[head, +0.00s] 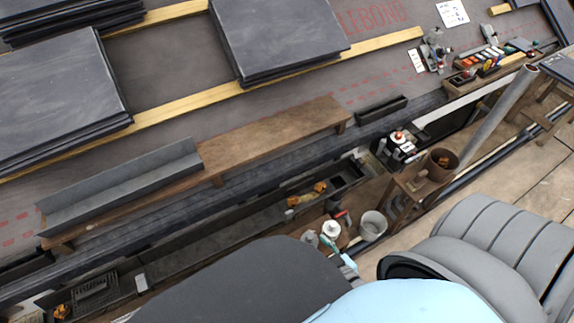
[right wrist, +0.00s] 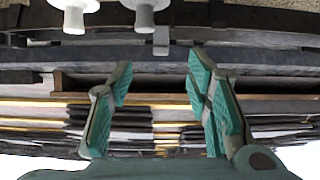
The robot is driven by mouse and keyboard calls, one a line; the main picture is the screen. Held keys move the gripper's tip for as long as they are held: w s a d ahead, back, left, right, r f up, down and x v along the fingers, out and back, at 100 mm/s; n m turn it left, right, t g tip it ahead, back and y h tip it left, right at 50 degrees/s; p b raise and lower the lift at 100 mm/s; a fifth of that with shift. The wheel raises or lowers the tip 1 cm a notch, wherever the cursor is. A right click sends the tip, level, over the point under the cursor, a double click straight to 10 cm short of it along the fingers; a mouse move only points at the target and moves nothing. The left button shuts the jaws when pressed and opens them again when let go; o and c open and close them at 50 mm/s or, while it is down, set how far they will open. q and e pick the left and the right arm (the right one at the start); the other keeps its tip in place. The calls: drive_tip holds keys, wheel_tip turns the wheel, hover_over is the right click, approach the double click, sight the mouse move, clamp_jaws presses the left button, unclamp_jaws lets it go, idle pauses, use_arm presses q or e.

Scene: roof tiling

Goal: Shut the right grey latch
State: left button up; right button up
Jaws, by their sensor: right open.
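I cannot make out a grey latch for certain in either view. Small grey fittings (head: 435,50) stand on the roof at the upper right of the head view, too small to tell what they are. My right gripper (right wrist: 160,85) is open and empty in the right wrist view, its two teal-padded fingers wide apart. Two white knob-like objects (right wrist: 145,15) hang at the top of the wrist view. My left gripper is not in view.
Dark slate stacks (head: 275,40) lie on yellow battens. A brown plank (head: 270,135) carries a grey metal trough (head: 120,185). A brown bucket (head: 437,165) sits on a wooden stand beside a sloping grey pipe (head: 495,118). A pale bucket (head: 373,226) stands below. Bare planks lie at right.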

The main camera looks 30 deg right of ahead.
drive_tip(key=w+t, duration=0.1)
drive_tip(key=w, duration=0.2)
drive_tip(key=b, duration=0.3)
approach(289, 212)
drive_tip(key=x, duration=0.3)
drive_tip(key=b+x, duration=0.2)
drive_tip(key=x, duration=0.3)
drive_tip(key=shift+w+f, duration=0.1)
drive_tip(key=shift+f, duration=0.05)
drive_tip(key=shift+w+b, duration=0.3)
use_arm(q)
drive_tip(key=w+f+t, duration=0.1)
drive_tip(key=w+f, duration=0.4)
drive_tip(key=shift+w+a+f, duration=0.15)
